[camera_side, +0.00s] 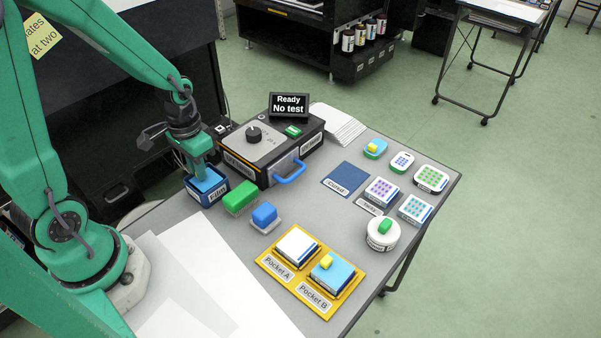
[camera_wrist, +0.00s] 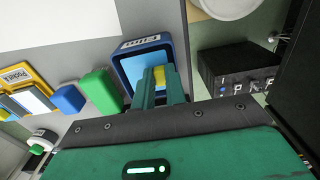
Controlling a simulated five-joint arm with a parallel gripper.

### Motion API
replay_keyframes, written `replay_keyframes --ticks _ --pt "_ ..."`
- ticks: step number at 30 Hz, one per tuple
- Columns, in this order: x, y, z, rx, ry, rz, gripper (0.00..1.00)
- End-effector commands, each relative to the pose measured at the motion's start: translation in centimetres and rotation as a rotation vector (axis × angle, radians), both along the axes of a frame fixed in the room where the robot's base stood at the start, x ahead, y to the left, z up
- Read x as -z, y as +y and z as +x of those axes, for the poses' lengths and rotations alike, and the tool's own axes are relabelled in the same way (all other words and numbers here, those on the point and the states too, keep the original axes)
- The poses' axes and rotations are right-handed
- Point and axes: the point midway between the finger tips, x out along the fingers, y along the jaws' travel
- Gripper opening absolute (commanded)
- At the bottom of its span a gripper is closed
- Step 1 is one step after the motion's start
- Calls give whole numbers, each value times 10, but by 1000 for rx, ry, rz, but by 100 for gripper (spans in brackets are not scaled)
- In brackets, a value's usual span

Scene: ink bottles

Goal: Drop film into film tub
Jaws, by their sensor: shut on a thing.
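The film tub (camera_side: 191,199) is a dark blue open box with a white "Film" label. It stands at the table's left side, and in the wrist view the tub (camera_wrist: 120,68) is just beyond my fingers. My gripper (camera_side: 201,176) points down over the tub's opening. In the wrist view my gripper (camera_wrist: 160,77) is shut on the yellow tab (camera_wrist: 159,74) of the film. A light blue surface (camera_wrist: 135,66) shows within the tub's rim; I cannot tell whether it is the film or the tub's inside. The fingers hide most of the film.
A green block (camera_side: 240,197) and a blue block (camera_side: 264,215) stand close right of the tub. A tester box (camera_side: 262,150) with a blue handle stands behind. The yellow two-pocket tray (camera_side: 310,270) is in front; pads and a white round pot (camera_side: 382,236) are at right.

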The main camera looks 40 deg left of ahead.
Motion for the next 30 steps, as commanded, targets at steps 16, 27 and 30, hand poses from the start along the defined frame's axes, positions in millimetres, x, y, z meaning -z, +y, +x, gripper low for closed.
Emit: replay_keyframes --ticks 16,27,30 --pt "0 0 0 0 0 0 27" --pt "0 1 0 -5 -1 0 37" --pt "0 1 0 -5 -1 0 25"
